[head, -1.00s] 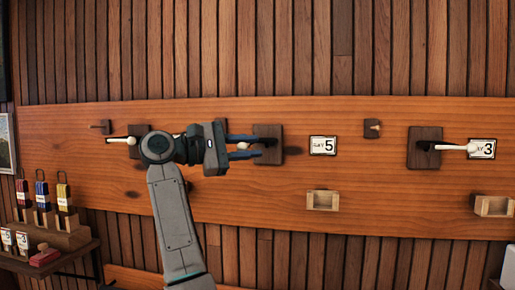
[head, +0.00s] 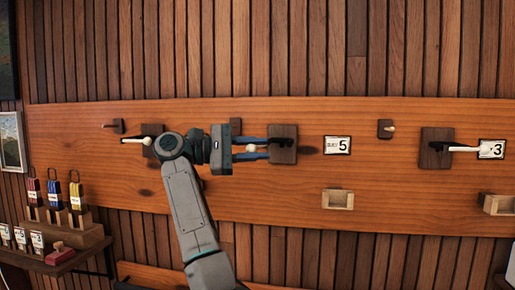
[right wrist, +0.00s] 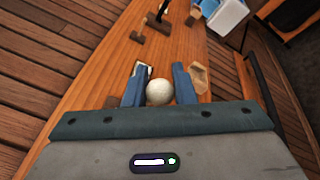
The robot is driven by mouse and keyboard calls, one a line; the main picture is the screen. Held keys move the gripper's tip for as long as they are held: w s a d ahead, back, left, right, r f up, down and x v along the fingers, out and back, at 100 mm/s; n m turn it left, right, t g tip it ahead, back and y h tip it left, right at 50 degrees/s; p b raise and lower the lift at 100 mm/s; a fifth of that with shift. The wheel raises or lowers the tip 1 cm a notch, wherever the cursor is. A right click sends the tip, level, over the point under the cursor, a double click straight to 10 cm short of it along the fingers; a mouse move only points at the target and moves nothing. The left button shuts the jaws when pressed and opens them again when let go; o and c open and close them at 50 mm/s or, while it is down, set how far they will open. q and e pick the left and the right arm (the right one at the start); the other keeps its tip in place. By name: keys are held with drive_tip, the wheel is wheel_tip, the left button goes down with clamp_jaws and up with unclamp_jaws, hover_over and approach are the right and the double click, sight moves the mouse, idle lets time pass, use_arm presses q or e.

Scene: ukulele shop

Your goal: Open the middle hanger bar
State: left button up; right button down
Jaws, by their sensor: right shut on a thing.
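The middle hanger bar is mostly hidden. Its pale ball end (head: 250,148) shows left of its dark square wall block (head: 283,144) in the head view. My right gripper (head: 256,148) reaches in from the left with its blue fingers above and below the bar, shut on it. In the right wrist view the round ball (right wrist: 159,92) sits between the two blue fingers (right wrist: 159,88). My left gripper is not in view.
Another hanger bar (head: 465,149) is at the right, and one (head: 133,140) at the left. Number card 5 (head: 338,145), a small peg block (head: 386,129) and a wooden box (head: 338,199) are on the board. A shelf (head: 60,262) holds coloured tags at lower left.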

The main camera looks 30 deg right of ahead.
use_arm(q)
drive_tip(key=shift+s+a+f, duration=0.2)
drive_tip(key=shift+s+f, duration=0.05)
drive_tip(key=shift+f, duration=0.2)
use_arm(e)
drive_tip(key=shift+a+f, duration=0.25)
drive_tip(key=shift+f, duration=0.25)
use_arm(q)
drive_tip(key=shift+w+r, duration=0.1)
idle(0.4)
use_arm(e)
drive_tip(key=c, duration=1.4)
unclamp_jaws()
drive_tip(key=shift+a, duration=0.1)
drive_tip(key=shift+o, duration=1.1)
drive_tip(key=shift+s+a+r, duration=0.1)
drive_tip(key=shift+a+r, duration=0.2)
drive_tip(key=shift+d, duration=0.2)
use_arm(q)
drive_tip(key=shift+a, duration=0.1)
